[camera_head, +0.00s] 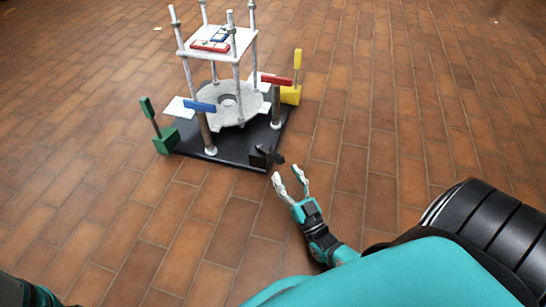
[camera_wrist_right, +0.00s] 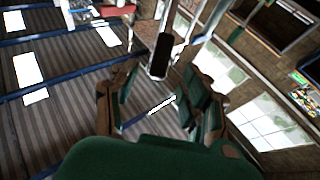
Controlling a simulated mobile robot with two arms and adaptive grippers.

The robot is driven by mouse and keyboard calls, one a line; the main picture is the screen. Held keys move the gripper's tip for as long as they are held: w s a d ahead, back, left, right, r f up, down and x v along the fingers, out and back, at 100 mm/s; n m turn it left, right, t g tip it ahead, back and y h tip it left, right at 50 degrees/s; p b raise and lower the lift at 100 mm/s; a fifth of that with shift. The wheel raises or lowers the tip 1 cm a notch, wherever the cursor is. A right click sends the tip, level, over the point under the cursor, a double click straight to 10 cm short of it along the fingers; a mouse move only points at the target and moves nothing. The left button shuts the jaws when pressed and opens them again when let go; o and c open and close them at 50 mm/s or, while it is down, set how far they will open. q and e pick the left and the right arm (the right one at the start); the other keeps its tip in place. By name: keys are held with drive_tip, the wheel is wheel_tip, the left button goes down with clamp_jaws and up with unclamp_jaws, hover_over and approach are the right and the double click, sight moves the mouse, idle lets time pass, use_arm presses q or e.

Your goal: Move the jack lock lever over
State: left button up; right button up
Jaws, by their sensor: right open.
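A black base plate (camera_head: 235,158) on the tiled floor carries a mast flange assembly. A small black lever (camera_head: 266,156) stands at its front right corner; I cannot tell from its look alone whether it is the jack lock lever. My right gripper (camera_head: 289,176) is open and empty, just right of and below this black lever, apart from it. In the right wrist view a dark upright handle (camera_wrist_right: 160,57) shows ahead, between the open fingers of my right gripper (camera_wrist_right: 160,98). My left gripper is not seen.
A green lever (camera_head: 152,117) stands at the left of the plate and a yellow lever (camera_head: 297,68) at its back right. A blue bar (camera_head: 199,107) and a red bar (camera_head: 277,80) top posts beside the grey flange (camera_head: 236,107). The surrounding floor is clear.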

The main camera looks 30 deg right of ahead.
sight(277, 155)
drive_tip(key=b+x, duration=0.2)
drive_tip(key=x, duration=0.3)
drive_tip(key=shift+w, duration=0.1)
drive_tip(key=shift+b+x, duration=0.35)
drive_tip(key=shift+x, duration=0.5)
drive_tip(key=shift+r, duration=0.15)
clamp_jaws()
